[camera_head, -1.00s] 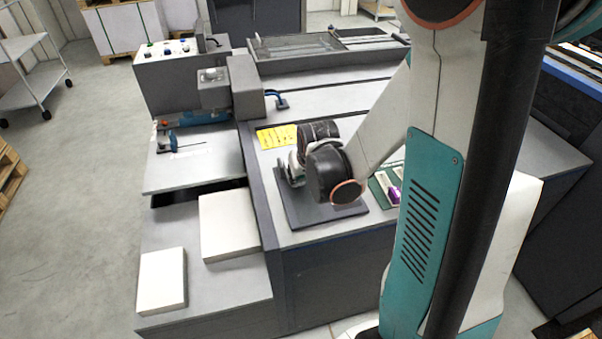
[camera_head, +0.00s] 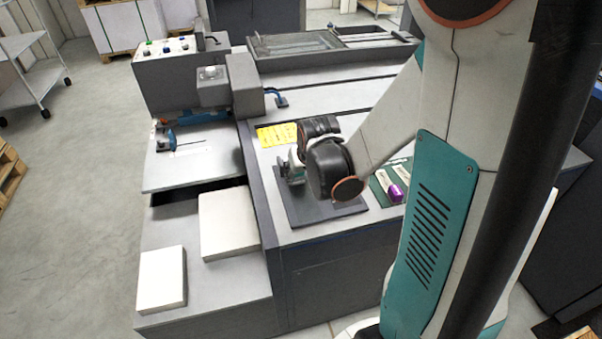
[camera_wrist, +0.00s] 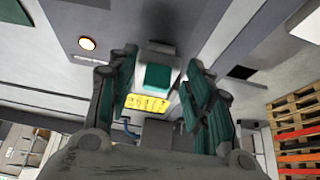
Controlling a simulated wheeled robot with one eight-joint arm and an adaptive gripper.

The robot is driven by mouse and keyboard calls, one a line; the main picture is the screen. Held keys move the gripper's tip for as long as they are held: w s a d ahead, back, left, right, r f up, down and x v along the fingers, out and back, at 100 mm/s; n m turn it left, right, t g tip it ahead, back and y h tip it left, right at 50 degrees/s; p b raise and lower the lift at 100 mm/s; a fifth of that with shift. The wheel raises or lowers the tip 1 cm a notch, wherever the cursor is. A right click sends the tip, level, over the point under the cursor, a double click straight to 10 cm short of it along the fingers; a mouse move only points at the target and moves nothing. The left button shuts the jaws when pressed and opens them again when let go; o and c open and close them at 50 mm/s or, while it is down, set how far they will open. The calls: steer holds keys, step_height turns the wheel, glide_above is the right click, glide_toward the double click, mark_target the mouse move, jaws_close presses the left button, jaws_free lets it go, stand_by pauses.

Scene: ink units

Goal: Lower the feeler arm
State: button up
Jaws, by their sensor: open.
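I cannot tell for sure which part is the feeler arm. One candidate is a thin blue curved lever (camera_head: 275,96) with a dark end, reaching out from the grey housing over the machine top. It also shows as a small blue hook in the wrist view (camera_wrist: 130,127). A second blue mechanism (camera_head: 168,138) sits above the feed table at the left. My gripper (camera_head: 292,170) is over the dark grey pad, right of the feed table and away from both blue parts. Its fingers (camera_wrist: 158,85) are spread; a teal-faced block (camera_wrist: 157,77) shows between them, apparently untouched.
A yellow label (camera_head: 277,136) lies behind my gripper; the dark pad (camera_head: 295,214) is below it. A green tray (camera_head: 382,189) with a purple item (camera_head: 397,192) is to the right. White paper stacks (camera_head: 228,224) stand front left. The control box (camera_head: 166,72) stands behind.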

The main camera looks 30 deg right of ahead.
steer(key=v, duration=0.6)
steer(key=shift+s, duration=0.2)
steer(key=shift+a+r, duration=0.1)
steer(key=shift+r, duration=0.05)
